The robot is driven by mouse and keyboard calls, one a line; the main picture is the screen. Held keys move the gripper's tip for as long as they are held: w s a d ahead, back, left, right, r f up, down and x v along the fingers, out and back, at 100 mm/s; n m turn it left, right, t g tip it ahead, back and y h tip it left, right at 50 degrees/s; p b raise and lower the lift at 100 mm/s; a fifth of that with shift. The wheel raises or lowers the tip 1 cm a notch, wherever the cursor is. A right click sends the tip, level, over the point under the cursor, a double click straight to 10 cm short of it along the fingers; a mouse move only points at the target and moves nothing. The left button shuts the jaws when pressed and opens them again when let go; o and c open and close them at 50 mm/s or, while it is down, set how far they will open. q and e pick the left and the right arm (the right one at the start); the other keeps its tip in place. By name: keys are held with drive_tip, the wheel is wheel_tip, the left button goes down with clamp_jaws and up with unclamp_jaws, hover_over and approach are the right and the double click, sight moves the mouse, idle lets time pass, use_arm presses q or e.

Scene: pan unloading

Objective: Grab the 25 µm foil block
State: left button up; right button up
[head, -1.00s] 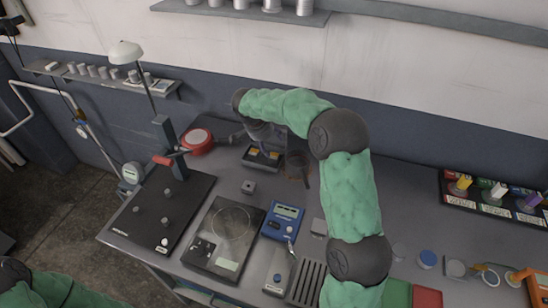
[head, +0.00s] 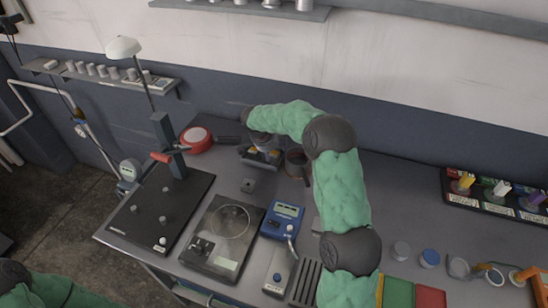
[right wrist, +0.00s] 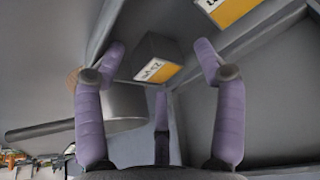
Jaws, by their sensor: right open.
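The 25 µm foil block (right wrist: 156,60) is a grey block with a white and orange label, upside down in the right wrist view. It sits in a dark tray (right wrist: 268,42), which shows in the head view (head: 247,162) at the back of the bench. My right gripper (right wrist: 160,74) is open, with its purple fingers spread to either side of the block; I cannot tell whether they touch it. In the head view the right gripper (head: 265,143) is over the tray and partly hides it. My left gripper is out of view; only part of that arm shows at lower left.
A second labelled block (right wrist: 226,8) sits close by in the tray. A brown-rimmed cup (head: 297,165) stands just right of the tray. A red round object (head: 196,139) is to the left, and a small grey block (head: 248,186) in front. A blue meter (head: 283,221) stands nearer.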

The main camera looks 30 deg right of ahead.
clamp_jaws()
